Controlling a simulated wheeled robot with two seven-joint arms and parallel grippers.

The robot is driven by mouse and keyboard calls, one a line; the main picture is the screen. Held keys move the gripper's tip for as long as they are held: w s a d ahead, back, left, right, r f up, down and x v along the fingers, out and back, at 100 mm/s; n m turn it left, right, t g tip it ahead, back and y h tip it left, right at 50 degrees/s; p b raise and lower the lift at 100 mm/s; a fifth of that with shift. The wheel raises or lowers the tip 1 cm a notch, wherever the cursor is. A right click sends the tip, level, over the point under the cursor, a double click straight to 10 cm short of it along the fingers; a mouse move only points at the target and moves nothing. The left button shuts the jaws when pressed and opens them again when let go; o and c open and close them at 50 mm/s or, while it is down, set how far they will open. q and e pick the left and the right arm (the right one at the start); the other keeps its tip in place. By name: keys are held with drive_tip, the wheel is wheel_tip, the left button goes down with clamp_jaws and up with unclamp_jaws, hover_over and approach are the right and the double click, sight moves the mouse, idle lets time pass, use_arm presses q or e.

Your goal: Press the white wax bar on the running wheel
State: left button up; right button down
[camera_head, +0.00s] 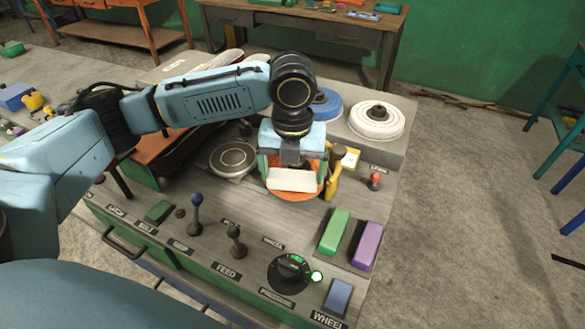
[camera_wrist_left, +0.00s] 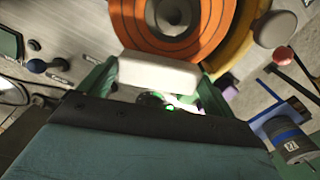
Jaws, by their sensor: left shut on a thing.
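My left gripper (camera_head: 292,165) is shut on the white wax bar (camera_head: 292,180), gripping it by its ends between green fingers. The bar is held level over the near part of the orange wheel (camera_head: 296,196), whose rim shows around it. In the left wrist view the white bar (camera_wrist_left: 158,73) lies against or just in front of the orange wheel's edge (camera_wrist_left: 130,27); I cannot tell whether they touch. The wheel's spin cannot be judged from still frames. My right gripper is not in view.
White (camera_head: 377,122) and blue (camera_head: 326,103) wheels sit behind. Green (camera_head: 335,231) and purple (camera_head: 367,245) bars lie front right. Levers stand at the front left.

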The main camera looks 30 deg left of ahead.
use_arm(q)
drive_tip(key=shift+f, duration=0.7)
idle(2.5)
drive_tip(key=shift+r, duration=0.1)
wheel_tip(320, 180, up, 8)
drive_tip(key=p, duration=0.9)
drive_tip(key=shift+p, duration=0.3)
